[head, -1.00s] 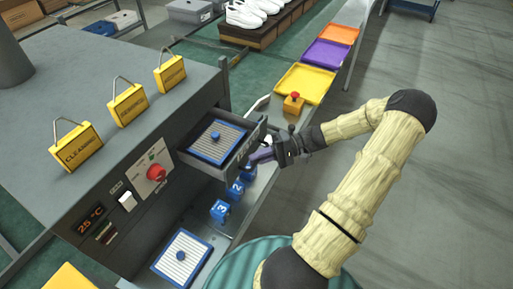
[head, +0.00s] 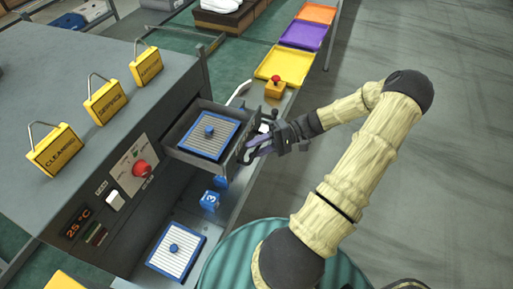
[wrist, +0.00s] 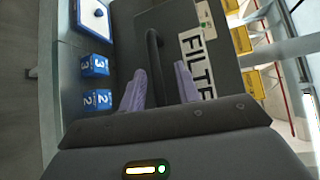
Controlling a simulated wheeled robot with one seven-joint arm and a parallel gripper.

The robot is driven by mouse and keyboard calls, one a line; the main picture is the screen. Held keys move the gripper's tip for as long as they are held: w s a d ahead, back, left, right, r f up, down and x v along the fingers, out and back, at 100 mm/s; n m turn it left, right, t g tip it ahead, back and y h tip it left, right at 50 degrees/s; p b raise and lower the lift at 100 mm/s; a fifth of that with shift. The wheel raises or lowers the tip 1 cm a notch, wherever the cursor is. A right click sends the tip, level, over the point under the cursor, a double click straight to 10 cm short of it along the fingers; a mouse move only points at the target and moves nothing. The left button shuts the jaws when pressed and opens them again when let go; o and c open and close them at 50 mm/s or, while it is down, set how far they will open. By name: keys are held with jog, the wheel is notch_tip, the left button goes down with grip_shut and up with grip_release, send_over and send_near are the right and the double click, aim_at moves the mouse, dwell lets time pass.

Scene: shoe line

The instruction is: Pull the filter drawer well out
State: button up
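The filter drawer (head: 178,152) stands out from the grey cabinet in the head view, with a blue-framed white filter (head: 222,148) inside. Its front, with a "FILTE…" label (wrist: 197,60), fills the middle of the wrist view. The dark bar handle (wrist: 152,50) runs up between my gripper's (wrist: 159,80) two purple fingers. The fingers are spread, with a visible gap between the bar and the right finger. The left finger is close to the bar; I cannot tell whether it touches. In the head view, my gripper (head: 256,143) is at the drawer front.
Below the drawer, a second filter (head: 190,253) and numbered blue cubes (head: 210,200) lie on the ledge. A red knob (head: 141,168) is on the cabinet face. A yellow box with a red button (head: 275,88) stands near trays. The floor at right is clear.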

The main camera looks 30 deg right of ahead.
jog(key=shift+a, duration=0.1)
jog(key=shift+s, duration=0.1)
jog(key=b+v, duration=0.4)
jog(key=v, duration=1.3)
jog(key=shift+d, duration=0.25)
